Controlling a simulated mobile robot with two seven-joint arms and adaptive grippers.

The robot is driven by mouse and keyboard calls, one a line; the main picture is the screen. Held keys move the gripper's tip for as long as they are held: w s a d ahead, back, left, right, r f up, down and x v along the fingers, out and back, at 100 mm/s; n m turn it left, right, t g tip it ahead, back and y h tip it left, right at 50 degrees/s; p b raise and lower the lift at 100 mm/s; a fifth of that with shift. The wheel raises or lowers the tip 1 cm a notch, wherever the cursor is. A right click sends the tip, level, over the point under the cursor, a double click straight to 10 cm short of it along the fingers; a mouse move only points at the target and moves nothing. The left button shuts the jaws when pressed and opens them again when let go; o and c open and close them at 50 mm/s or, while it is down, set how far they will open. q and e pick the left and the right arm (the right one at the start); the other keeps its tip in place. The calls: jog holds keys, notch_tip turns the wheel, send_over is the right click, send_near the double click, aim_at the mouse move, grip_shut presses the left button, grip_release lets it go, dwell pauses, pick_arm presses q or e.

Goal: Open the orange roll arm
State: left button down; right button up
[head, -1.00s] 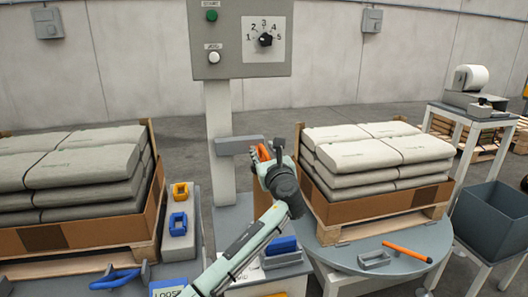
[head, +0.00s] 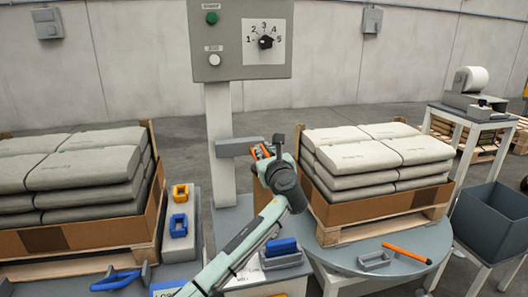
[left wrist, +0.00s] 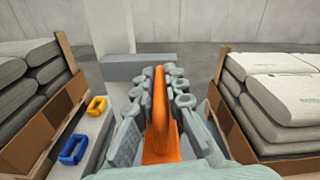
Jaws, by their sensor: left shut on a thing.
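The orange roll arm (left wrist: 163,140) stands upright between the fingers of my left gripper in the left wrist view. In the head view only small orange parts of it (head: 265,149) show at the fingertips, by the end of a grey horizontal bar (head: 239,146) on the column. My left gripper (head: 259,154) is shut on the orange arm; its fingers (left wrist: 162,95) lie on both sides of it. The fingers hide part of the arm. My right gripper is in neither view.
Sacks on pallets stand at left (head: 75,170) and right (head: 370,150). The grey round table (head: 350,258) holds an orange bar (head: 406,253). A control panel (head: 240,40) rises behind.

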pick_arm(q)
jog(key=r+g, duration=0.1)
jog(key=w+r+p, duration=0.1)
jog(key=shift+a+r+g+h, duration=0.15)
jog(key=shift+r+g+h, duration=0.15)
jog(key=shift+r+g, duration=0.1)
jog(key=shift+w+a+r+g+h, duration=0.15)
jog(key=shift+w+r+g, duration=0.35)
jog(key=shift+r, duration=0.1)
jog(key=shift+w+a+r+g+h, duration=0.1)
jog(key=shift+w+r+g+h, duration=0.05)
jog(key=shift+w+r+g, duration=0.35)
jog(key=shift+w+a+r+g+h, duration=0.2)
jog(key=shift+w+r+g, duration=0.35)
jog(key=shift+r+g, duration=0.05)
jog(key=shift+w+a+r+g+h, duration=0.2)
jog(key=shift+w+r+g, duration=0.3)
jog(key=shift+r+g, duration=0.1)
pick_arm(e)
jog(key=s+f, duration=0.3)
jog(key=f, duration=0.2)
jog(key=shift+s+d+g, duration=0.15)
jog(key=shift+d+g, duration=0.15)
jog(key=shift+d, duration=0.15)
pick_arm(q)
jog(key=c, duration=1.6)
grip_release()
jog(key=shift+o, duration=0.2)
jog(key=shift+f, duration=0.1)
jog(key=v, duration=1.2)
